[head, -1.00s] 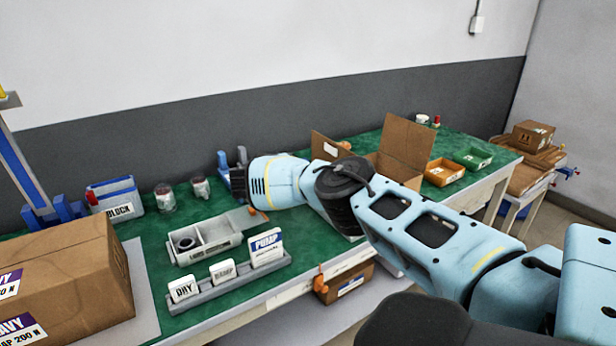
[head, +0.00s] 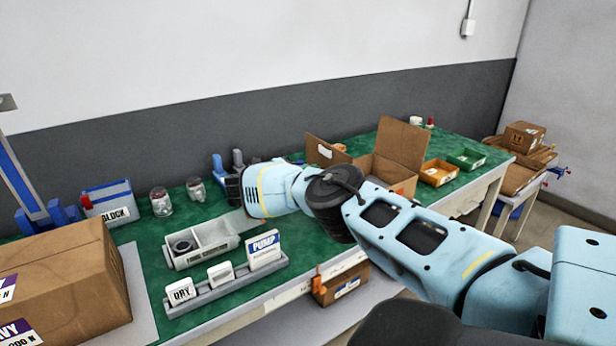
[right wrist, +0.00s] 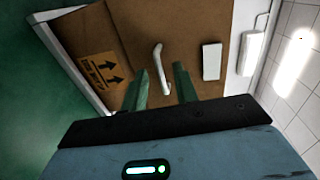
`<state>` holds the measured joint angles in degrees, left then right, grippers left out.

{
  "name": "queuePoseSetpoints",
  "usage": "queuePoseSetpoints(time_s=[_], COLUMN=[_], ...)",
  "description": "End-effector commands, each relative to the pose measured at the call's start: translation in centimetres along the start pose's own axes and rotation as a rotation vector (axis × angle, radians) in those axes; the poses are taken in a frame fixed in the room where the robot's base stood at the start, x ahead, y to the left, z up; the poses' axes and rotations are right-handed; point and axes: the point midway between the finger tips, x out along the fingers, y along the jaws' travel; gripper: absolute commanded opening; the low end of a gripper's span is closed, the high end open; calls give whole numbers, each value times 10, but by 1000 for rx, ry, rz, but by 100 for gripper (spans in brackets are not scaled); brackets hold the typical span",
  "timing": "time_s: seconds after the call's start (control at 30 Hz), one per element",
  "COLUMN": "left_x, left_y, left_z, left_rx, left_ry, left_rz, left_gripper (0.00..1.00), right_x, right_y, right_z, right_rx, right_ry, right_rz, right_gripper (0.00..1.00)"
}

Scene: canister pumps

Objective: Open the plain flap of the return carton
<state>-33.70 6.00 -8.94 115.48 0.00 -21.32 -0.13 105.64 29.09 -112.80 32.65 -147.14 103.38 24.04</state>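An open brown carton (head: 390,180) stands on the green bench, partly hidden by my right arm. A tall plain flap (head: 402,142) stands up at its right, and a flap with a white label (head: 325,151) stands up at its left. In the right wrist view my right gripper (right wrist: 162,84) has its two fingers apart, with nothing held between them. Brown cardboard (right wrist: 195,35) lies beyond the fingers, with an orange arrow label, a white patch and a pale curved piece on it. I cannot tell if the fingers touch it. My left gripper is not in view.
A grey tray (head: 202,243) and a sign rack (head: 225,285) stand left of my right arm. Orange (head: 440,172) and green (head: 466,159) bins sit right of the open carton. A large closed carton (head: 65,275) is at the left.

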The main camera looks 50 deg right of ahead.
Motion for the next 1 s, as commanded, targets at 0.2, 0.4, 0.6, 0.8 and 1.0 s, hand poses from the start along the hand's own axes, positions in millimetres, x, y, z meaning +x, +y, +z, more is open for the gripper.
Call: queuePoseSetpoints(time_s=[0.2, 0.4, 0.6, 0.8, 1.0], left_x=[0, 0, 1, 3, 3], left_y=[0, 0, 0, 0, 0], left_z=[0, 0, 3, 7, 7], left_rx=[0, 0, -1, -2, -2], left_ry=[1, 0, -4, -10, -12], left_rz=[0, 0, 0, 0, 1], left_gripper=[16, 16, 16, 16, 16], right_x=[0, -13, -45, -70, -78], right_y=[0, 1, 1, 1, 0], right_z=[0, 1, 1, 0, 0], right_rx=[0, 0, 0, 0, 0], right_ry=[1, -3, -3, -1, 1], right_rz=[1, 2, 1, 0, 0], right_gripper=[29, 29, 29, 29, 29])
